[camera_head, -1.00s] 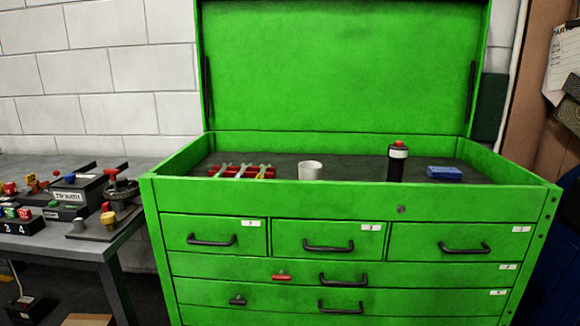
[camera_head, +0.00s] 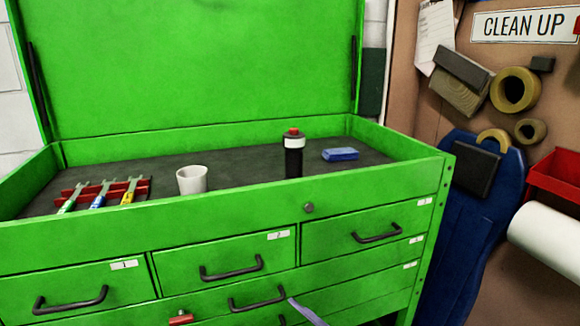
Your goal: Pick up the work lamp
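I cannot pick out the work lamp for certain. A black cylinder with a white band and red top (camera_head: 293,154) stands upright in the open top tray of the green tool chest (camera_head: 225,212). I cannot tell whether it is the lamp. Neither of my grippers shows in the head view.
A white cup (camera_head: 191,180), a blue block (camera_head: 340,154) and a red rack with several wrenches (camera_head: 104,192) are in the tray. A thin purple-grey piece (camera_head: 306,312) shows at the bottom edge, unclear. A pegboard (camera_head: 425,110) with hanging items stands at right.

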